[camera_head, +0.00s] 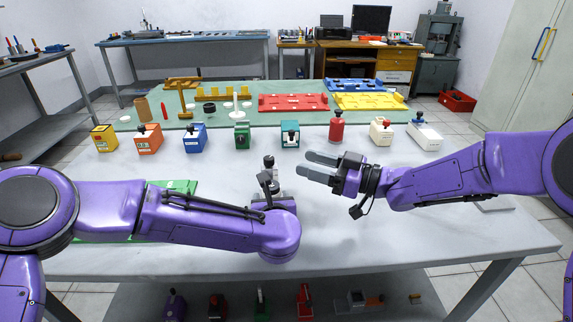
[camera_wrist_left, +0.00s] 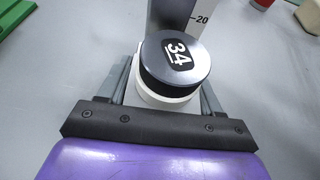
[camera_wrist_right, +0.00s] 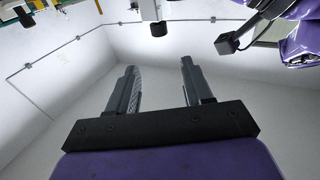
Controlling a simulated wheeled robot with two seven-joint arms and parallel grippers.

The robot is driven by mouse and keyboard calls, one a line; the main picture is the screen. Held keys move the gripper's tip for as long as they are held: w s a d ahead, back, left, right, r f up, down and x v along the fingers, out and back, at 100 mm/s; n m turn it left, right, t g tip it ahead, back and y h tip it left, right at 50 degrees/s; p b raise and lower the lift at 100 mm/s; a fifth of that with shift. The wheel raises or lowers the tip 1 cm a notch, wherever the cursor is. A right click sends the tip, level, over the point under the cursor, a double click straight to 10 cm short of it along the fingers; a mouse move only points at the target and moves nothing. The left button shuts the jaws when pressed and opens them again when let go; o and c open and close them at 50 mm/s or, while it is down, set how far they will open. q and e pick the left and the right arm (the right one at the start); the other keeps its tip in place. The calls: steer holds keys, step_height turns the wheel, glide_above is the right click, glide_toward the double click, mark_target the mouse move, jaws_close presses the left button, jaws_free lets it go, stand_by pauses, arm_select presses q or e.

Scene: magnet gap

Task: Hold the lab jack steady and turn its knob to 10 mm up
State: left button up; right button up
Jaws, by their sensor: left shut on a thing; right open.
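The lab jack (camera_head: 269,163) stands on the near middle of the table as a small dark and pale shape, partly hidden by my left arm. In the left wrist view, my left gripper (camera_wrist_left: 168,92) is shut around a white round body (camera_wrist_left: 165,99) with a black cap marked 34 (camera_wrist_left: 178,58). An upright plate with a 20 mark (camera_wrist_left: 199,18) stands just behind it. I cannot tell which part is the knob. My right gripper (camera_head: 303,164) is open and empty, pointing left, apart from the jack and to its right. Its open fingers also show in the right wrist view (camera_wrist_right: 158,68).
A green mat (camera_head: 225,121) with red (camera_head: 293,103) and yellow trays lies farther back. A green plate (camera_head: 175,186) lies left, partly under my left arm.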

mark_target(269, 158)
steer(key=w+a+g, duration=0.1)
steer(key=a, duration=0.2)
steer(key=w+a+f+n+g, duration=0.1)
steer(key=w+a, duration=0.1)
steer(key=a, duration=0.1)
steer(key=w+a+n+g, duration=0.1)
steer(key=a+g, duration=0.1)
steer(key=a, duration=0.1)
steer(key=shift+w+a+f+y, duration=0.15)
steer(key=shift+w+a+y, duration=0.15)
steer(key=shift+a+y, duration=0.1)
steer(key=c, duration=0.9)
